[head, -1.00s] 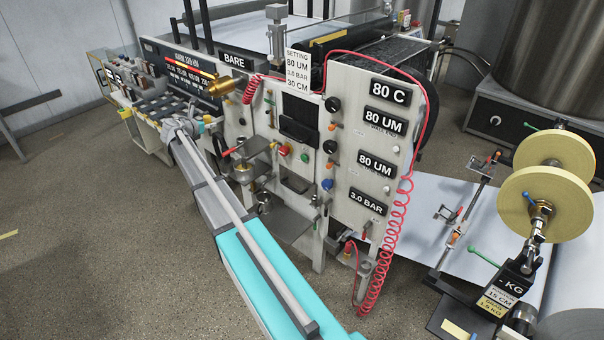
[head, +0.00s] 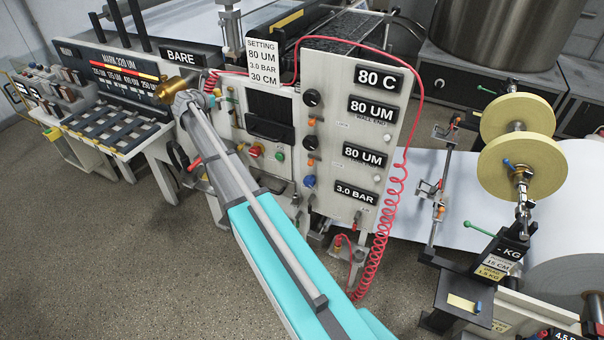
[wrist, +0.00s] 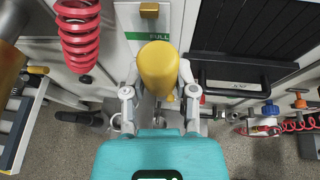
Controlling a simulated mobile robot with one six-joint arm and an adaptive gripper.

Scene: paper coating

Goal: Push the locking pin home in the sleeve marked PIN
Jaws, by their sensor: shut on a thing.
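My gripper shows in the wrist view (wrist: 158,90) with its two fingers on either side of a yellow, rounded knob (wrist: 158,66), shut on it. I cannot tell from its shape whether this is the locking pin. A green label (wrist: 152,36) that seems to read PULL is on the machine just beyond the knob. In the head view my gripper (head: 188,103) is at the left part of the machine front, beside a brass cylinder (head: 178,86), and hides what it holds. No sleeve marked PIN can be read in either view.
A red coiled hose (wrist: 79,35) hangs left of my gripper in the wrist view, and a black slatted box (wrist: 250,40) is to the right. The grey control panel (head: 335,120) is right of my arm. Yellow reels (head: 520,155) stand farther right. Open floor (head: 110,250) lies left.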

